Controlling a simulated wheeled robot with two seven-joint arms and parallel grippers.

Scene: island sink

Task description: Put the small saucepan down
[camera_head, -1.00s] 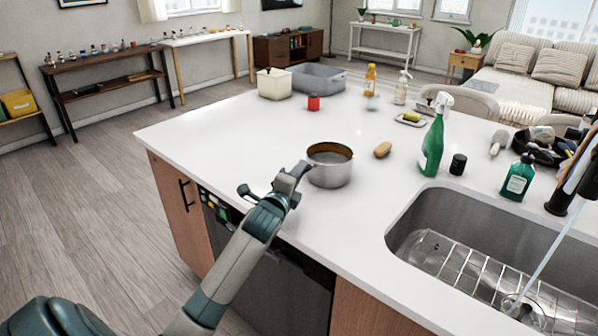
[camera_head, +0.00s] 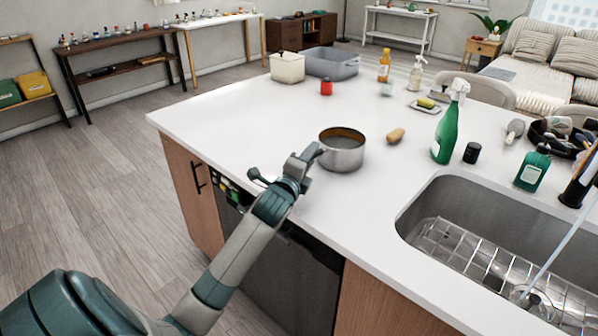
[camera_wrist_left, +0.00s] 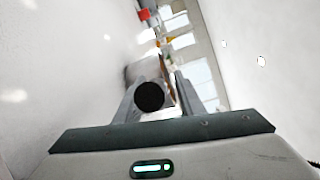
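The small saucepan (camera_head: 342,158) is a round steel pot with a brownish inside. In the head view it is upright over the near part of the white island counter and looks to rest on it. My left gripper (camera_head: 312,153) is at its near left side, where the handle is. In the left wrist view, a dark round end, likely that of the handle (camera_wrist_left: 149,96), lies between the fingers of my left gripper (camera_wrist_left: 158,82). It hides much of the grip, so I cannot tell whether they press on it. My right gripper is out of view.
A potato-like brown item (camera_head: 396,135) lies right of the pan. A green spray bottle (camera_head: 447,135) and black jar (camera_head: 472,152) stand farther right. The sink (camera_head: 420,213) is at the lower right. The counter (camera_head: 245,120) is clear left of and behind the pan.

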